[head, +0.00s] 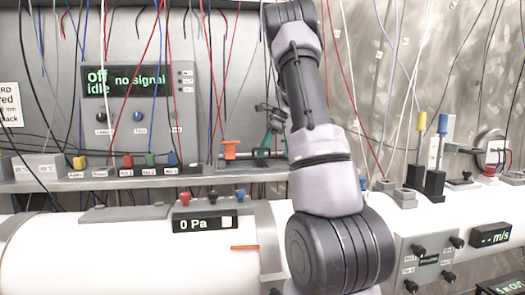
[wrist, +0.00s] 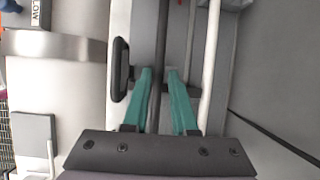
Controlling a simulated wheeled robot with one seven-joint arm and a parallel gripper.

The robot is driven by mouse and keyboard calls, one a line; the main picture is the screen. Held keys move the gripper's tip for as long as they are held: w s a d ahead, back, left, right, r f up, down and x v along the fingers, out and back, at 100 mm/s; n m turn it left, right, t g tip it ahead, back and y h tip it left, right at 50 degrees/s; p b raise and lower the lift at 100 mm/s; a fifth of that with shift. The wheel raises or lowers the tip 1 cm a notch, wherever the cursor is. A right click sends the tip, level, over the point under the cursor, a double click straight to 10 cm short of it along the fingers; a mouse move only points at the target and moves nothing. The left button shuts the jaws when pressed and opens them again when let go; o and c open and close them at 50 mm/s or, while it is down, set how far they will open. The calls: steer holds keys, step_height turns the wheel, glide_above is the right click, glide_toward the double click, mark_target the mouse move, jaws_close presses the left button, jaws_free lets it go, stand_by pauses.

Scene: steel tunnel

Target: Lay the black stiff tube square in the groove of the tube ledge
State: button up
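My gripper (wrist: 159,74) has two teal fingers, spread apart with a gap between the tips. A thin dark strip (wrist: 162,40), which looks like the black stiff tube, runs lengthwise through that gap in the wrist view. It touches neither finger visibly, and I cannot tell how far below the tips it lies. In the head view my gripper (head: 266,146) is over the back of the grey ledge (head: 225,173), just right of an orange piece (head: 230,150). My arm hides the ledge further right. The groove is not clearly discernible.
A black rounded handle-like part (wrist: 120,70) is left of the fingers, and a pale rod (wrist: 211,60) is right of them. Hanging wires, coloured plugs (head: 150,160) and a pressure box (head: 205,222) surround the ledge. A white pipe (head: 120,255) runs in front.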

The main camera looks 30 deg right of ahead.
steer(key=shift+s+f, duration=0.2)
steer(key=v, duration=1.1)
steer(key=shift+w, duration=0.2)
steer(key=shift+r, duration=0.1)
steer(key=shift+a, duration=0.1)
